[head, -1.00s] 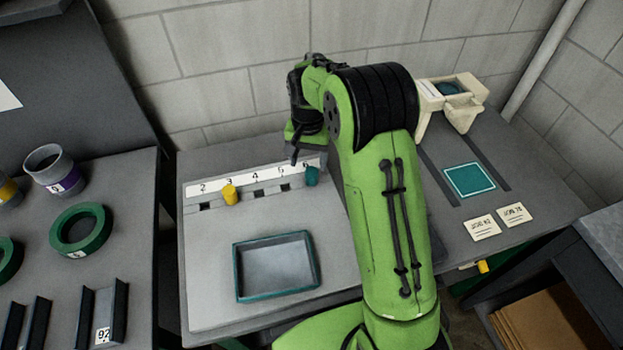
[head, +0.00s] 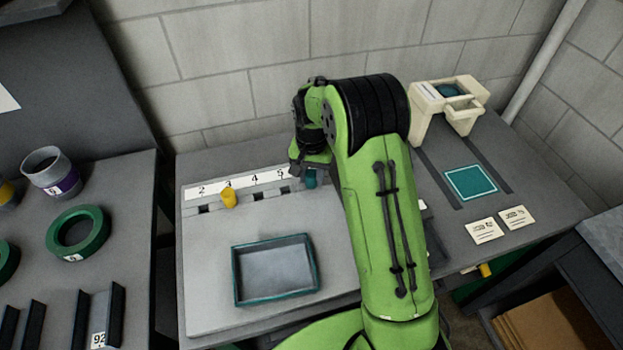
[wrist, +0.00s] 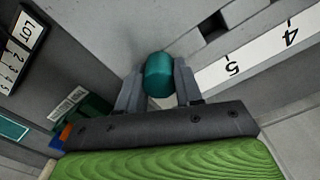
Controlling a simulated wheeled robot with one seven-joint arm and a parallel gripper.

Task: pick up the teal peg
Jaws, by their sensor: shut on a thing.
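The teal peg (head: 310,178) stands at the right part of the numbered slot strip, just under my gripper (head: 307,172) in the head view. In the wrist view the teal peg (wrist: 159,75) is between the two grey fingers of my gripper (wrist: 160,92), which are shut on it from both sides. The peg's lower end is hidden in both views, so I cannot tell whether it is in its slot or clear of it.
A yellow peg (head: 229,198) stands in the strip below number 3. A teal-rimmed tray (head: 236,275) lies in front of the strip. A cream dispenser (head: 427,101), a teal square (head: 470,181) and label cards (head: 484,230) are to the right. Green and purple-banded rings lie on the left bench.

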